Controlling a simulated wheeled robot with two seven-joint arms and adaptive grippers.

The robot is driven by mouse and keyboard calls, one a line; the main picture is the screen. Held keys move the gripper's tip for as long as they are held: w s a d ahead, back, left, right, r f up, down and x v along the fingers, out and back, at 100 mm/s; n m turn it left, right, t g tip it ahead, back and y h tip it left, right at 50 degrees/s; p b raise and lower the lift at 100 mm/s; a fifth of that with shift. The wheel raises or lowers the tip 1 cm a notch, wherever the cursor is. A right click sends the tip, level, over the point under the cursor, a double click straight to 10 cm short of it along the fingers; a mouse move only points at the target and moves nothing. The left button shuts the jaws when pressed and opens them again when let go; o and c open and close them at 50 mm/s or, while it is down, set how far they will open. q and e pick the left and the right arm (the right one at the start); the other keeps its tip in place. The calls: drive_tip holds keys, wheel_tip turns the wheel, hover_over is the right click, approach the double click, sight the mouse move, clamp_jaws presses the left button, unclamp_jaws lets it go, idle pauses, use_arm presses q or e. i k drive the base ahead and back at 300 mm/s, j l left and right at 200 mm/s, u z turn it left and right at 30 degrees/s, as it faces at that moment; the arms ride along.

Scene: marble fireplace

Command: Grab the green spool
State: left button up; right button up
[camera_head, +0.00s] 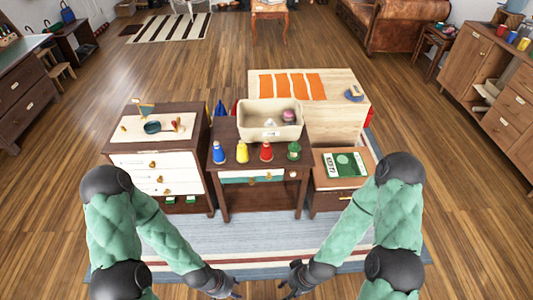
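The green spool (293,151) stands upright near the front right corner of the small dark brown table (232,196). It is the rightmost in a row with a blue (218,153), a yellow (242,152) and a red (266,152) piece. Neither touches the spool.
A beige bin (270,119) with a pink item stands just behind the row. A white-drawer cabinet (157,160) is to the left. A low brown cabinet (333,199) bearing a green-and-white item (345,165) is to the right. The rug (260,240) in front is clear.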

sight(294, 148)
drive_tip(key=i+l+z, duration=0.2)
drive_tip(key=i, duration=0.3)
drive_tip(key=i+l+z, duration=0.15)
drive_tip(key=i, duration=0.4)
drive_tip(key=i+l+z, duration=0.2)
drive_tip(key=i, duration=0.35)
